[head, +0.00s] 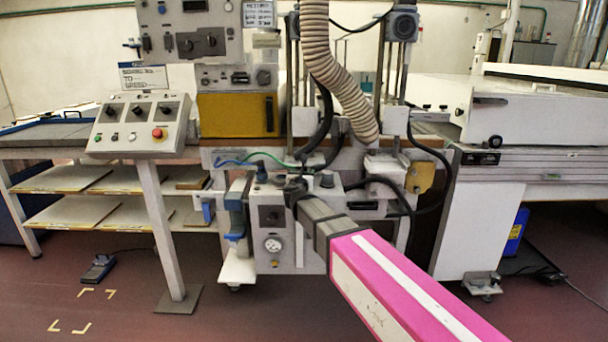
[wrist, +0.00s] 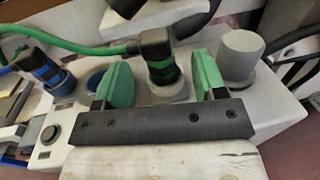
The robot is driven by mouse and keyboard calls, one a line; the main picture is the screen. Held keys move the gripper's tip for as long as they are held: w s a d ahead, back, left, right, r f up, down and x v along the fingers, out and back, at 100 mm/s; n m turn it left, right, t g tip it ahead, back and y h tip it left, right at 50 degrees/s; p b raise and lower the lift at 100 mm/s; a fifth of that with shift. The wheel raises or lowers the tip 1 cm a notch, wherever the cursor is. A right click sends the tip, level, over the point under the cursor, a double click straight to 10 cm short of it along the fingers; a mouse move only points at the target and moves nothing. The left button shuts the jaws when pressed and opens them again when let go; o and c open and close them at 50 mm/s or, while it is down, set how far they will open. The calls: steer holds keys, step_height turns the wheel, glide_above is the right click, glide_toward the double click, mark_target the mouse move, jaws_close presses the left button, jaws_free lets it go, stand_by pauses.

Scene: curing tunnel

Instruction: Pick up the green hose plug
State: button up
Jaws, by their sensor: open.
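The green hose plug (wrist: 160,62) is a black elbow with green bands, seated in a grey collar on top of a pale machine box. A green hose (wrist: 75,45) runs from its left side. My gripper (wrist: 163,82) is open, with one green-padded finger left of the plug and the other right of it. Gaps show on both sides between pads and plug. In the head view my gripper (head: 295,187) is a dark shape at the top of the box (head: 278,215). The plug is not clearly visible there, and the green hose (head: 272,160) leads toward it.
A blue-banded plug (wrist: 42,68) and a dark blue round part (wrist: 97,78) stand to the left. A grey cylindrical cap (wrist: 241,54) stands close right of the right finger. A ribbed duct (head: 335,65) and black hoses (head: 322,125) hang above and behind.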

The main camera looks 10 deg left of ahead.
steer(key=w, duration=0.3)
steer(key=shift+w+a+r, duration=0.1)
steer(key=shift+w+a, duration=0.15)
steer(key=shift+w, duration=0.15)
steer(key=shift+c, duration=0.4)
steer(key=c, duration=1)
steer(key=shift+o, duration=0.2)
steer(key=shift+r, duration=0.15)
